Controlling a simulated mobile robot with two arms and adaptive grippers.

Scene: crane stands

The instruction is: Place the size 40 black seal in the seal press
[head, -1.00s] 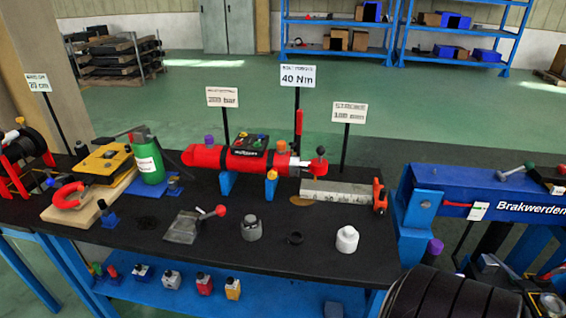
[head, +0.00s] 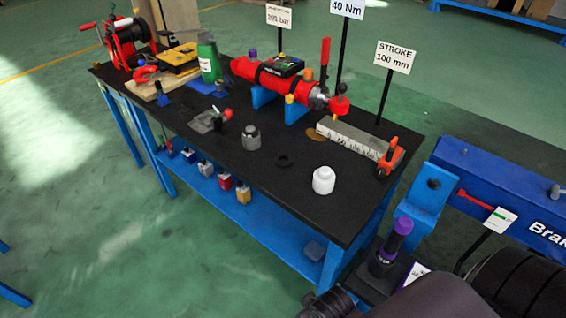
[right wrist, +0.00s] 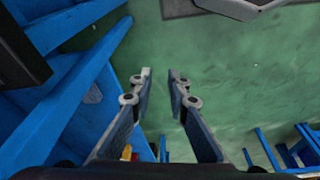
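A small black ring (head: 284,160), which looks like a seal, lies flat on the black-topped workbench (head: 310,205). It is between a grey metal cylinder (head: 250,137) and a white jar (head: 323,180). Its size marking cannot be read. A grey device with a red-knobbed lever (head: 207,121) stands further left; I cannot tell which item is the seal press. In the right wrist view my right gripper (right wrist: 160,74) has its fingers apart, with nothing between them and green floor beyond. My left gripper is not in view.
A red cylinder (head: 270,75) on blue supports and a grey STROKE block (head: 352,137) stand along the back. A blue crane beam (head: 490,195) and a purple-topped post (head: 396,238) are at the right. Green floor (head: 120,265) is open at the front left.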

